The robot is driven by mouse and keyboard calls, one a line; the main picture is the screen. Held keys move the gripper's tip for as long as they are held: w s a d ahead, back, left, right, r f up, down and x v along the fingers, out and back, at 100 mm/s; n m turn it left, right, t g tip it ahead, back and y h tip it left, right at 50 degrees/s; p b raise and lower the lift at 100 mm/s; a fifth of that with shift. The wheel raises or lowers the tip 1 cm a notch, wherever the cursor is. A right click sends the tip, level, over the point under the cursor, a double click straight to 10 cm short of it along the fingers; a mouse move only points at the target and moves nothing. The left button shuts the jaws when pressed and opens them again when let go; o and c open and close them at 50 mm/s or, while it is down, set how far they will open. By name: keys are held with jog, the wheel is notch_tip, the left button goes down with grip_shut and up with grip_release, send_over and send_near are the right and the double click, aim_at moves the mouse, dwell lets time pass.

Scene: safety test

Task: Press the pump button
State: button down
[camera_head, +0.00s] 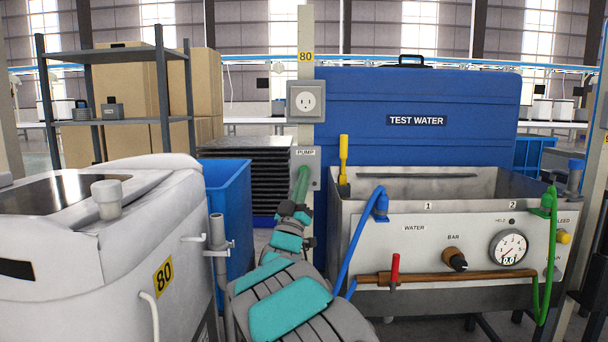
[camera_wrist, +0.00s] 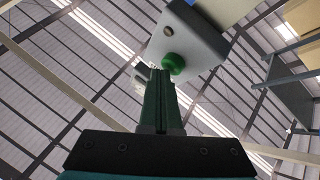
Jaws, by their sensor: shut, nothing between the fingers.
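The pump button is a green knob (camera_wrist: 174,63) on the face of a pale box in the wrist view. In the head view the grey box labelled PUMP (camera_head: 305,154) sits on the post, and the button is hidden behind my gripper. My gripper (camera_head: 302,171) reaches up to the front of that box. In the wrist view its green fingers (camera_wrist: 158,74) are together and empty, with their tips beside the button, slightly left and below it. I cannot tell whether they touch it.
A steel test tank (camera_head: 470,189) with hoses and a gauge (camera_head: 508,249) stands to the right. A white machine (camera_head: 120,240) stands close on the left, with a blue bin (camera_head: 230,205) behind it. An outlet box (camera_head: 306,101) is above the pump box.

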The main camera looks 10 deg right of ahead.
jog(key=shift+w, duration=0.2)
dwell(0.5)
jog(key=shift+w+d, duration=0.1)
jog(key=shift+w, duration=0.15)
jog(key=shift+s, duration=0.45)
dwell(0.3)
jog(key=shift+s+a+b, duration=0.2)
jog(key=shift+s+b, duration=0.2)
jog(key=shift+s, duration=0.55)
jog(key=shift+s+a+b, duration=0.25)
jog(key=shift+s+b, duration=0.1)
jog(key=shift+s, duration=0.6)
jog(key=shift+s+a+b, duration=0.2)
jog(key=shift+s+b, duration=0.2)
jog(key=shift+s, duration=0.55)
